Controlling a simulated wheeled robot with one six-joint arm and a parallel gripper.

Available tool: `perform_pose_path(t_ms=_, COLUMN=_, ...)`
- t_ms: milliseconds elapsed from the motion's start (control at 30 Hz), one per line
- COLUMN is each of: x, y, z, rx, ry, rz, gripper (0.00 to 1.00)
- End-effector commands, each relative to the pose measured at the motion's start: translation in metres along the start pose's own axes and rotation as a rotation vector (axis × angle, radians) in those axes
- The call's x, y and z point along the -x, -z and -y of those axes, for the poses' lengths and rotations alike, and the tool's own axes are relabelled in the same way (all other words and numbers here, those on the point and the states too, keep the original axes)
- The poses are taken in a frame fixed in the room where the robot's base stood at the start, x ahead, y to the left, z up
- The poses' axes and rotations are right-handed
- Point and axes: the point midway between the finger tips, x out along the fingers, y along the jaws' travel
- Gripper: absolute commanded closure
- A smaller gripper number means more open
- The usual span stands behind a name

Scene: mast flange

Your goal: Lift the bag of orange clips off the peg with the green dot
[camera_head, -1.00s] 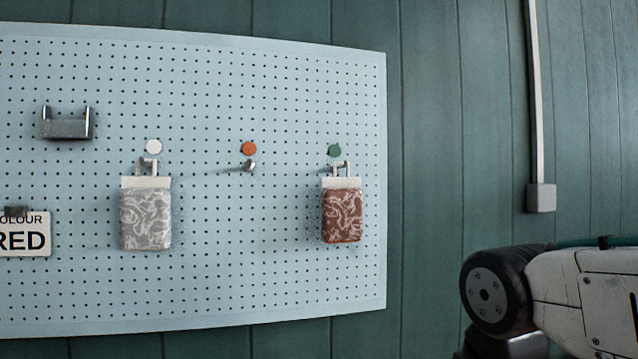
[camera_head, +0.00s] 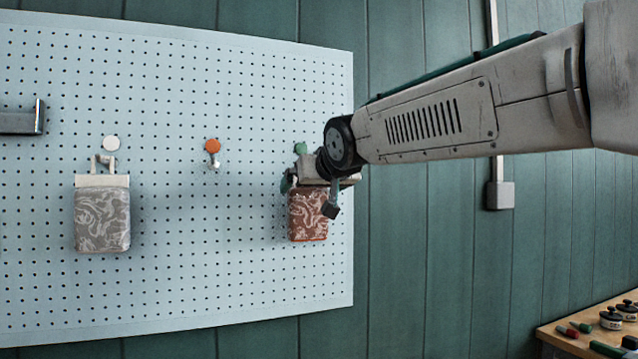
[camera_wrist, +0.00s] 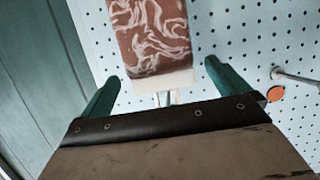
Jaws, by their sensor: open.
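The bag of orange clips (camera_head: 307,222), rust-coloured with pale swirls, hangs on the pegboard at the right, below the green dot (camera_head: 300,148). Its pale header and peg are mostly hidden by my gripper (camera_head: 309,196) in the head view. In the wrist view, the bag (camera_wrist: 150,35) appears upside down, ahead of my gripper's green fingers. The fingers are spread, one to each side of the bag's white header (camera_wrist: 160,84). The peg's prongs (camera_wrist: 166,98) show just past the header. No finger visibly touches the bag.
A grey patterned bag (camera_head: 102,220) hangs at the left under a white dot (camera_head: 112,143). An empty peg (camera_head: 213,163) sits under an orange dot (camera_head: 212,145). A bench (camera_head: 575,335) with small items stands at the lower right. A conduit box (camera_head: 499,195) is on the wall.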

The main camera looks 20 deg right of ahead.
Motion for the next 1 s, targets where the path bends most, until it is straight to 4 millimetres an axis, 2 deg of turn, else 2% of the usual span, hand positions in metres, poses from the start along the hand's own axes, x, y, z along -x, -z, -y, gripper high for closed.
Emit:
perform_pose_path(t_ms=100, x=-0.020, y=-0.001, z=0.000, rx=0.000, ry=-0.001, rz=0.003, gripper=0.00)
perform_pose_path(t_ms=300, x=-0.040, y=0.000, z=0.000, rx=0.001, ry=0.000, rz=0.001, gripper=0.00)
perform_pose_path(t_ms=667, x=-0.045, y=-0.001, z=0.000, rx=0.000, ry=0.000, rz=0.001, gripper=0.00)
perform_pose_path(t_ms=800, x=-0.045, y=-0.001, z=0.000, rx=0.000, ry=0.000, rz=0.001, gripper=0.39)
perform_pose_path(t_ms=833, x=-0.045, y=-0.001, z=0.000, rx=0.000, ry=0.000, rz=0.001, gripper=0.44)
perform_pose_path(t_ms=1000, x=-0.045, y=0.000, z=0.000, rx=0.000, ry=0.000, rz=0.001, gripper=0.43)
